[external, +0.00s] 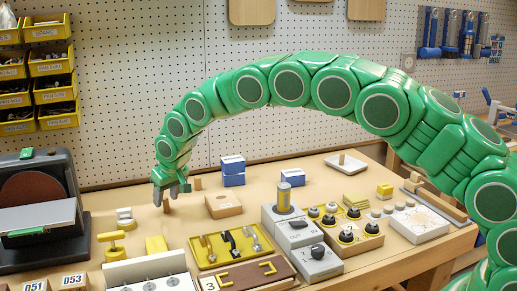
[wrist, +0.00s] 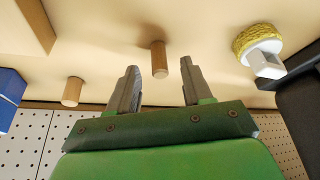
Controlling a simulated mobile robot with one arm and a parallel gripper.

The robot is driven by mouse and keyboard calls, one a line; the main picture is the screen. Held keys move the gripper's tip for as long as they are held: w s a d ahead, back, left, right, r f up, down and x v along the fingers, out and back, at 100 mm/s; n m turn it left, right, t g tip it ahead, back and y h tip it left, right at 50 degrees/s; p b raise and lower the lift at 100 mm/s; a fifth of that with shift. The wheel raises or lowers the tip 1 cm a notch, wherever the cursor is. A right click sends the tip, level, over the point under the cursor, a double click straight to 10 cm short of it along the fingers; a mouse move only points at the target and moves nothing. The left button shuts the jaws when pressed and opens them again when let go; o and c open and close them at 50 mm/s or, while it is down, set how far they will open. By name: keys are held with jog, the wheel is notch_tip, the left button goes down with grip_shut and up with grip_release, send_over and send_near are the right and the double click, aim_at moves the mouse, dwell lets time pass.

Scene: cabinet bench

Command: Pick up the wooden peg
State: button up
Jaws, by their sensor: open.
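A wooden peg (external: 166,206) stands upright on the bench in the external view, just below my gripper (external: 172,193). In the wrist view, a wooden peg (wrist: 159,60) appears in the gap between the two grey fingers of my gripper (wrist: 158,68). The fingers are apart and empty, with visible room on both sides of the peg. A second, similar wooden peg (wrist: 72,92) stands left of the fingers in the wrist view.
A dark sander (external: 38,205) stands at the left. A white piece with a round yellow part (wrist: 262,50) is right of the fingers in the wrist view. A pegboard wall (external: 120,110) closes the back.

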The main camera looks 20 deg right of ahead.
jog(key=shift+x, duration=1.15)
jog(key=shift+s, duration=0.1)
jog(key=shift+c, duration=0.3)
grip_shut()
jog(key=shift+r, duration=0.1)
